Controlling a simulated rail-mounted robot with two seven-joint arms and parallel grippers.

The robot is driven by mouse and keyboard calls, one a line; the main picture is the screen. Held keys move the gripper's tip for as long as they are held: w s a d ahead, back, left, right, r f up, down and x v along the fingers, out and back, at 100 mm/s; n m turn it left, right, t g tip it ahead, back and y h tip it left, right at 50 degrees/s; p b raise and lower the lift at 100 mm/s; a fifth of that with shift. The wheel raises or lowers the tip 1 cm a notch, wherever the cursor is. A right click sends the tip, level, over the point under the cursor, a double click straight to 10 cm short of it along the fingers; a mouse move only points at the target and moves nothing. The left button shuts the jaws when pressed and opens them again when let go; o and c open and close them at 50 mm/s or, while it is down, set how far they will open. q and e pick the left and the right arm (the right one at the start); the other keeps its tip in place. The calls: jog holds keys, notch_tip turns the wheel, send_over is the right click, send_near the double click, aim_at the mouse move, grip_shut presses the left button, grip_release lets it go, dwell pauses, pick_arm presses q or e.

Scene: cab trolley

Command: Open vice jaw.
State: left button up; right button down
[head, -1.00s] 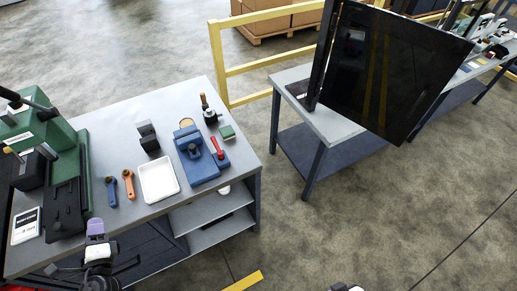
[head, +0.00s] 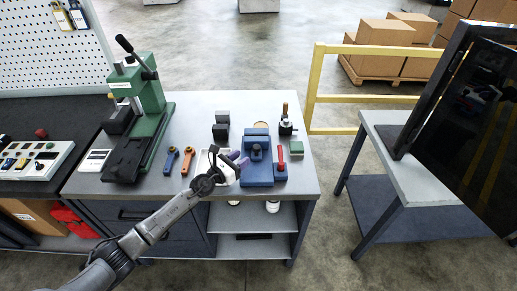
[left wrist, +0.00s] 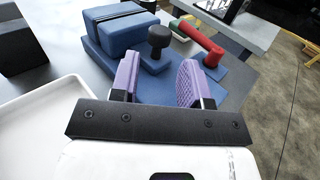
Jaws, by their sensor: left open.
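The blue vice (head: 257,172) sits on the grey workbench, with a dark round knob (head: 256,150) on it and a red lever (head: 281,157) at its right. In the left wrist view the vice (left wrist: 112,40), the black knob (left wrist: 158,40) and the red lever (left wrist: 200,38) lie just beyond the fingers. My left gripper (head: 239,161) is at the left side of the vice, above the white tray's right edge. Its purple fingers are apart with nothing between them in the left wrist view (left wrist: 160,82). I cannot tell whether they touch the vice. My right gripper does not show.
The white tray (head: 204,162) lies left of the vice, partly behind my gripper. Blue (head: 171,160) and orange (head: 187,161) tools lie further left, beside a green press (head: 152,105). A black block (head: 221,127) and a small green block (head: 296,149) stand nearby.

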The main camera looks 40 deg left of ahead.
aim_at(256, 146)
pick_arm(q)
jog(key=w, duration=0.2)
jog(key=w+b, duration=0.1)
jog(key=w, duration=0.1)
jog(key=w+b, duration=0.1)
jog(key=w, duration=0.1)
jog(key=shift+w+d+f, duration=0.1)
jog(key=shift+w+d, duration=0.2)
jog(key=shift+d, duration=0.1)
jog(key=shift+w+d+b, duration=0.15)
jog(key=shift+w+b, duration=0.15)
jog(key=shift+w, duration=0.6)
jog(key=shift+c, duration=0.3)
